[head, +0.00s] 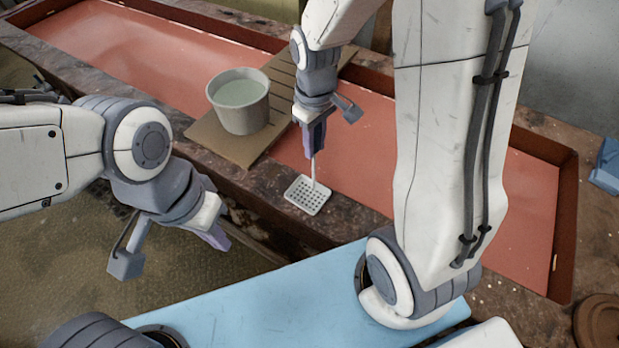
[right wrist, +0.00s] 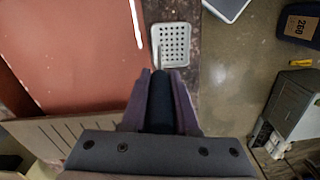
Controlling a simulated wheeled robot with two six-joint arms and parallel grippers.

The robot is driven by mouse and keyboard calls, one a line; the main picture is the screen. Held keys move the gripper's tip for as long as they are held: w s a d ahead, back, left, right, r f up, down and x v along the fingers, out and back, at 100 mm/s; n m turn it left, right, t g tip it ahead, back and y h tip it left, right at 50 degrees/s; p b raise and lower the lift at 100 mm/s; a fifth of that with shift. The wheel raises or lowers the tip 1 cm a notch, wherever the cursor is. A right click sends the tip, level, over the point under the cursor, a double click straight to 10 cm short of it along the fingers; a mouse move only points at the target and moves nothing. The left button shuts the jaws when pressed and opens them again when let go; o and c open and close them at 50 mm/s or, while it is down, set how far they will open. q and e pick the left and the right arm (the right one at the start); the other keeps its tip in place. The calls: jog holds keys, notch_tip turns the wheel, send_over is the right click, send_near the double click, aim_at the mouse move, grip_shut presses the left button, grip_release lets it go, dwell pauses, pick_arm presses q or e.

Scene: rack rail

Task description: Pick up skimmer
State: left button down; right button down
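The skimmer (head: 308,195) has a white, square, perforated head and a thin shaft rising to my right gripper (head: 315,138). In the right wrist view its head (right wrist: 172,43) shows beyond the fingertips, and its dark grip (right wrist: 161,103) lies between the purple fingers of my right gripper (right wrist: 160,85). The fingers look shut on that grip. The head is over the stone-like front edge of the long table; I cannot tell whether it touches. My left gripper (head: 172,252) is open and empty, at the lower left in front of the table.
A pale bucket (head: 240,103) with light liquid stands on a slatted brown board (head: 212,138) left of the skimmer. A wide red-floored tray (head: 150,50) runs behind. A brown round object (head: 600,322) lies at lower right, a blue item (head: 606,165) at right.

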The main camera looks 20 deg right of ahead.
jog(key=shift+r, duration=0.1)
jog(key=shift+w+r, duration=0.1)
jog(key=shift+r, duration=0.5)
notch_tip(320, 180, up, 3)
jog(key=shift+f+b, duration=0.15)
jog(key=shift+b, duration=0.4)
jog(key=d+r, duration=1)
jog(key=d, duration=0.1)
jog(key=shift+w+d+p, duration=0.25)
jog(key=shift+d+p, duration=0.05)
jog(key=shift+p, duration=0.15)
